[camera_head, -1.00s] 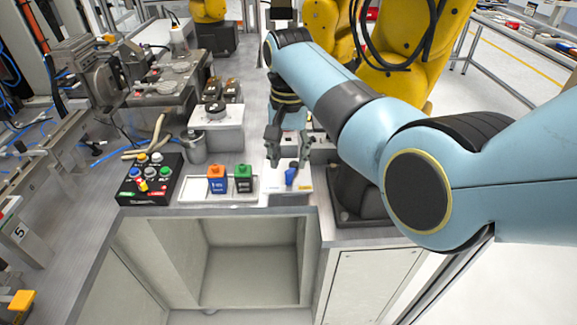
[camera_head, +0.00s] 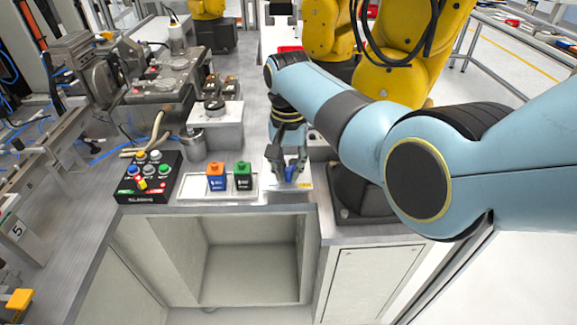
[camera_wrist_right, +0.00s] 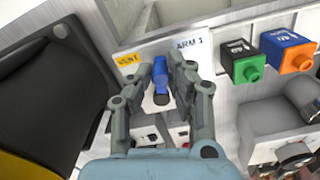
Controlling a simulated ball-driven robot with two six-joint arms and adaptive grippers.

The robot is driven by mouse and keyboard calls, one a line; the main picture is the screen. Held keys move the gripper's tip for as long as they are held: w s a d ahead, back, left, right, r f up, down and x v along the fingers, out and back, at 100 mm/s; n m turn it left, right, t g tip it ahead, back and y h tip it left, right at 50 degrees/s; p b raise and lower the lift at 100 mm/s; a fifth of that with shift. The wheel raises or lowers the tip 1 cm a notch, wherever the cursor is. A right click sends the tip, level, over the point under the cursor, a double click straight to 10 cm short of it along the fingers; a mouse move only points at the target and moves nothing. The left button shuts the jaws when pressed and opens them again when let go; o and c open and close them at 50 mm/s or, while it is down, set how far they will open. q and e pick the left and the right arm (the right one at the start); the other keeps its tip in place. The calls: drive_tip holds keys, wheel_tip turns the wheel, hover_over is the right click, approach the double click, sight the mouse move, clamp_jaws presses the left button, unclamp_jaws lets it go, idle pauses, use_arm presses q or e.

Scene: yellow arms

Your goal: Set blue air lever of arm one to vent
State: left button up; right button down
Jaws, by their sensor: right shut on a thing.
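The blue air lever (camera_head: 290,173) stands on a white panel at the front edge of the bench. In the right wrist view the blue lever (camera_wrist_right: 160,70) shows between the fingers, on a panel labelled "ARM 1" (camera_wrist_right: 190,43) with a yellow "VENT" tag (camera_wrist_right: 128,59) beside it. My right gripper (camera_head: 289,176) reaches down onto the lever, and its fingers (camera_wrist_right: 160,75) are shut on it from both sides. The fingers partly hide the lever's base. My left gripper is not in view.
An orange-topped blue block (camera_head: 217,178) and a green-topped black block (camera_head: 243,177) stand in a white tray (camera_head: 190,196) left of the lever. A black button box (camera_head: 149,178) sits further left. Yellow robot arms (camera_head: 405,60) stand behind.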

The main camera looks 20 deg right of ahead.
drive_tip(key=shift+s+d+r+n+p, duration=0.25)
drive_tip(key=shift+d+n+p, duration=0.25)
drive_tip(key=shift+n+p, duration=0.75)
drive_tip(key=shift+d+f+n+p, duration=0.2)
drive_tip(key=shift+n+p, duration=0.15)
drive_tip(key=shift+p, duration=0.1)
drive_tip(key=c, duration=1.2)
unclamp_jaws()
drive_tip(key=shift+c, duration=0.2)
wheel_tip(320, 180, up, 12)
drive_tip(key=shift+f, duration=0.1)
